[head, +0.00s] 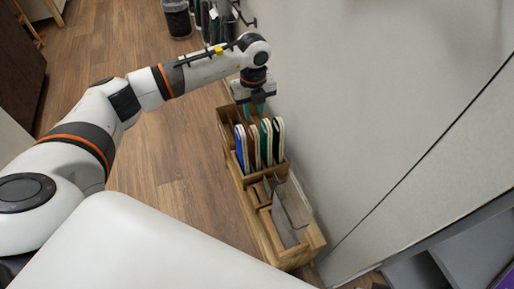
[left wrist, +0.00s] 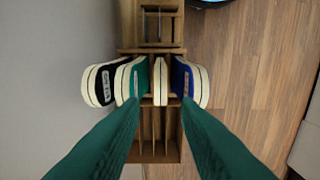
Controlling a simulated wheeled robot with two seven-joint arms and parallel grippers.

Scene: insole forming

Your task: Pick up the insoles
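Several insoles stand upright side by side in slots of a wooden rack (head: 290,250). In the head view I see a blue insole (head: 241,147), a dark red insole (head: 252,146), a green insole (head: 265,143) and a darker insole (head: 277,139), all with pale edges. The left wrist view shows the blue insole (left wrist: 182,82), the green one (left wrist: 136,78) and a black one (left wrist: 98,86). My left gripper (head: 254,108) is above the rack's far end, beyond the insoles. My right gripper is out of view.
The rack stands close along a pale wall (head: 370,90) on the right. Its near compartment holds flat grey pieces (head: 284,226). A dark bin (head: 177,18) stands at the far end. The wooden floor (head: 165,165) left of the rack is clear.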

